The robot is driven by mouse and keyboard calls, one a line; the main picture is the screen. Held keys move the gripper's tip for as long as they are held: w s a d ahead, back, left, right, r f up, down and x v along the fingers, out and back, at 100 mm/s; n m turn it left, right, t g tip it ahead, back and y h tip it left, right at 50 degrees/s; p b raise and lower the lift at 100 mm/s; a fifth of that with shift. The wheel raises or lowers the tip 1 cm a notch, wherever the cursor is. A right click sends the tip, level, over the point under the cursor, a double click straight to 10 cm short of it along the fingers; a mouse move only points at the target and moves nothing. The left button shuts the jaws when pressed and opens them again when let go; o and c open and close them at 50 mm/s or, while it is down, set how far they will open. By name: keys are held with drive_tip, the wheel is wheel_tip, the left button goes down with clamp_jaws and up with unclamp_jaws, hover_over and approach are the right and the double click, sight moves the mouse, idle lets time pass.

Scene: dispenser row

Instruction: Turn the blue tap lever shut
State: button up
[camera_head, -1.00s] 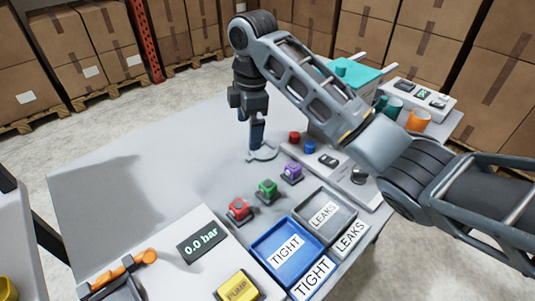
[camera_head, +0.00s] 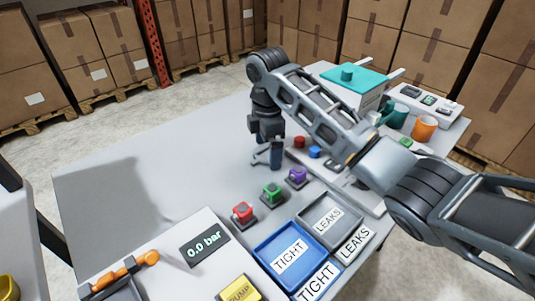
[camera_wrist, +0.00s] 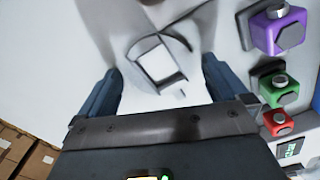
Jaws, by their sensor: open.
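My gripper (camera_head: 268,160) is open and points down over the grey table in the head view. In the wrist view, its two dark blue fingers (camera_wrist: 162,66) stand apart with a pale, square-edged shape (camera_wrist: 158,62) visible beyond them. I cannot tell what that shape is. A small blue knob (camera_head: 314,152) sits to the right of my gripper, beside a red knob (camera_head: 299,141). No tap lever can be clearly made out; my arm hides part of that area.
Red (camera_head: 243,212), green (camera_head: 272,192) and purple (camera_head: 298,177) cubes stand nearer the camera. The blue TIGHT tray (camera_head: 268,240) and grey LEAKS tray (camera_head: 311,214) lie beside them. A teal-lidded box (camera_head: 355,80) and an orange cup (camera_head: 424,128) stand behind.

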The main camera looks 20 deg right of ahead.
drive_tip(key=shift+c, duration=0.5)
drive_tip(key=c, duration=0.9)
